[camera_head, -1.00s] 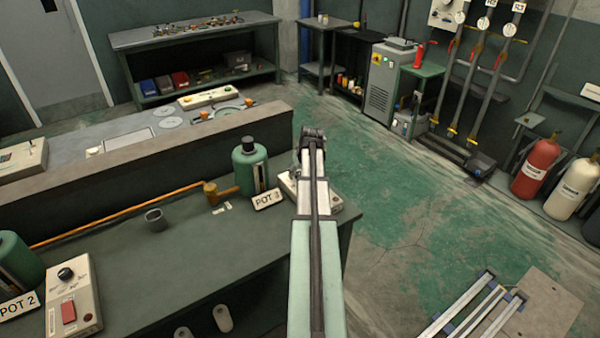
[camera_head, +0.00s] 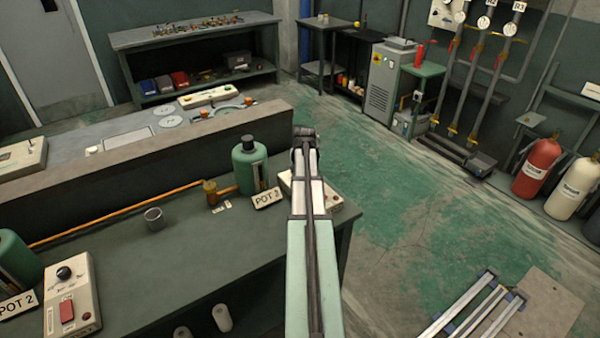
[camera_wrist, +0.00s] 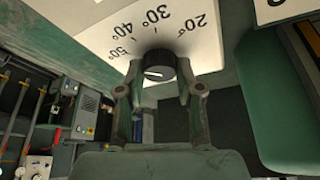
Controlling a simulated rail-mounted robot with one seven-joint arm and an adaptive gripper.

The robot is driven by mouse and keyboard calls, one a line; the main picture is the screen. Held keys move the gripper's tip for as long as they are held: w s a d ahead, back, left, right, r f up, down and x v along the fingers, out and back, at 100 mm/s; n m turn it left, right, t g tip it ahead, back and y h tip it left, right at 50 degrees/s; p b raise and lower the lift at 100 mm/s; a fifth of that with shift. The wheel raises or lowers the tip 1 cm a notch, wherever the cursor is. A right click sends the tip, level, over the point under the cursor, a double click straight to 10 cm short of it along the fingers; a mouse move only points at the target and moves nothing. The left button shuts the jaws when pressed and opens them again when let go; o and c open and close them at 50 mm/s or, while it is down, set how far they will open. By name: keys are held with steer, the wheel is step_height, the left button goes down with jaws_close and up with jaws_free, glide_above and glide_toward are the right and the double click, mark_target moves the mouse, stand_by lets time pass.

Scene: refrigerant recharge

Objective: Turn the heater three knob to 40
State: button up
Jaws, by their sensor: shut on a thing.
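The heater three box (camera_head: 326,207) is pale, at the right end of the near bench, partly hidden behind my arm. Its dark round knob (camera_wrist: 160,67) shows in the wrist view, with a printed scale of 20°, 30°, 40° and 50° around it. A white line on the knob's face lies nearly level, roughly toward the 50° side; the exact reading is unclear. My gripper (camera_wrist: 160,88) is shut on the knob, one finger on either side. In the head view my arm hides the gripper and knob.
A green pot (camera_head: 250,165) and a POT 3 sign (camera_head: 267,198) stand just left of the heater.

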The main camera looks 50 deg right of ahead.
steer(key=shift+w+m+g+h+b, duration=0.1)
steer(key=shift+m+g+h+b, duration=0.25)
steer(key=shift+m, duration=0.75)
steer(key=shift+m+g+h+b, duration=0.15)
steer(key=shift+m+g, duration=0.3)
steer(key=shift+m, duration=0.65)
steer(key=o, duration=1.2)
steer(key=shift+c, duration=0.2)
steer(key=v, duration=1.2)
